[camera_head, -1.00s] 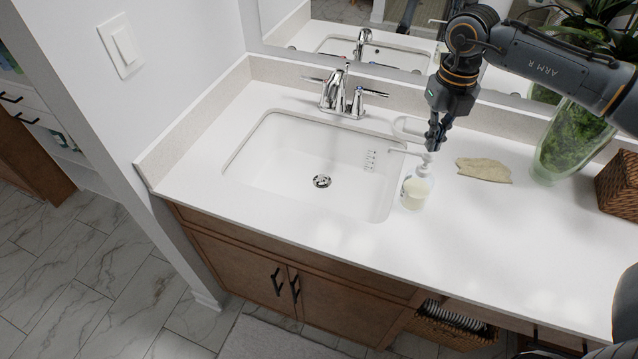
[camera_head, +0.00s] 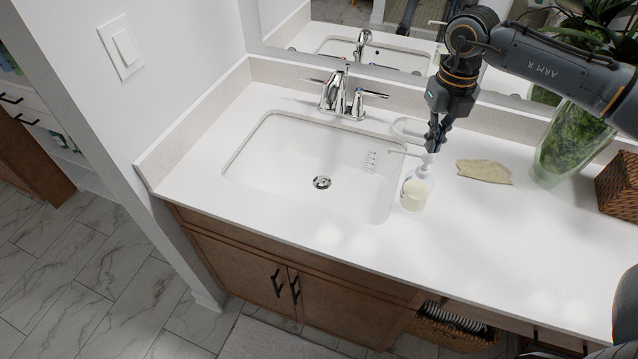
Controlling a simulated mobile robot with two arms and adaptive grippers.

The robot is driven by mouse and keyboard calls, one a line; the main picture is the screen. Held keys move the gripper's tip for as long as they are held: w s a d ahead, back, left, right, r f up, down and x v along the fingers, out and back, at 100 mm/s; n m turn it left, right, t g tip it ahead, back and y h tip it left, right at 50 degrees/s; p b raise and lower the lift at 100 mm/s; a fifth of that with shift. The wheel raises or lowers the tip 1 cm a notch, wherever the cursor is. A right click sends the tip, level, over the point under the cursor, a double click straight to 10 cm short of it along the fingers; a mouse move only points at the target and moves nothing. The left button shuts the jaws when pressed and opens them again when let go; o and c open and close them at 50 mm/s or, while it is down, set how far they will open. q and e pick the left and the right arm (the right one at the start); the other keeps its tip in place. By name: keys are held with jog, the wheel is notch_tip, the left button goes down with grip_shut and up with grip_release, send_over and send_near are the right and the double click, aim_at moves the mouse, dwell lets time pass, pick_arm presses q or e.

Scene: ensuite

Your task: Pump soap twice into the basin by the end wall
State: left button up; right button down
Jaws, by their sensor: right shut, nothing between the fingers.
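The soap bottle (camera_head: 415,192), clear with pale liquid soap, stands upright on the counter at the right edge of the basin. Its nozzle (camera_head: 400,152) points left over the basin's right rim. My right gripper (camera_head: 432,147) is shut and empty, pointing down with its fingertips at the top of the pump head; whether they touch it I cannot tell. The sunken white basin (camera_head: 290,165) by the end wall has a round drain (camera_head: 321,182), and no soap is visible in it. My left gripper is not in view.
A chrome faucet (camera_head: 343,95) stands behind the basin, below the mirror (camera_head: 370,45). Right of the bottle are a flat beige stone-like piece (camera_head: 484,171), a green glass vase (camera_head: 570,145) and a wicker basket (camera_head: 620,187). The front counter (camera_head: 480,240) is clear.

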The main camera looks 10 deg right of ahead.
aim_at(429, 156)
jog(key=shift+f, duration=0.2)
jog(key=shift+s+f+b, duration=0.1)
jog(key=shift+f+b, duration=1.25)
jog(key=shift+f, duration=0.25)
jog(key=shift+r, duration=0.2)
jog(key=shift+r+p, duration=1.05)
jog(key=shift+r, duration=0.45)
jog(key=shift+f, duration=0.15)
